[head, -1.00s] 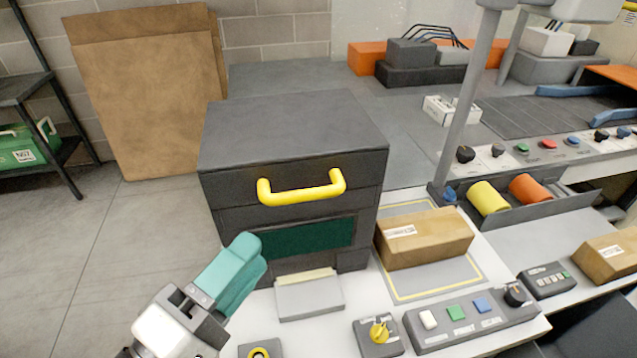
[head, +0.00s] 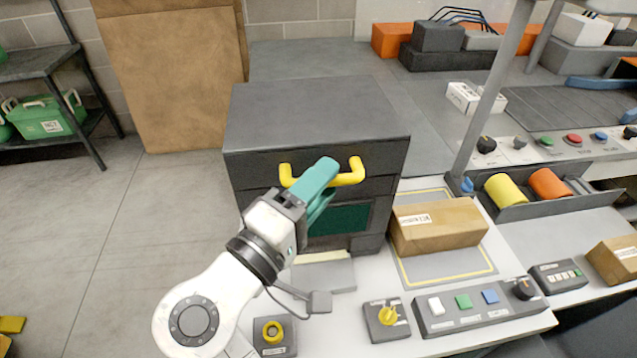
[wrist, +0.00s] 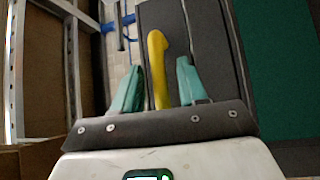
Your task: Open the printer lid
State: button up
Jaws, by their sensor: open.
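The dark grey printer (head: 315,110) stands on the white bench in the middle of the head view, its lid shut flat on top. A yellow bar handle (head: 350,177) is fixed to the front of the lid. My gripper (head: 325,172), with teal fingers, is at the handle and hides its middle in the head view. In the wrist view, the yellow handle (wrist: 158,70) lies between the two spread fingers (wrist: 160,88), with gaps on both sides. The dark green window of the printer (wrist: 275,60) shows at right there.
A cardboard box (head: 438,225) lies on the bench right of the printer. A button panel (head: 475,306) and a yellow knob box (head: 387,318) sit at the front. A grey post (head: 492,85) rises at right.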

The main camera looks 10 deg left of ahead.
grip_shut()
dwell(0.4)
jog(key=shift+r, duration=0.1)
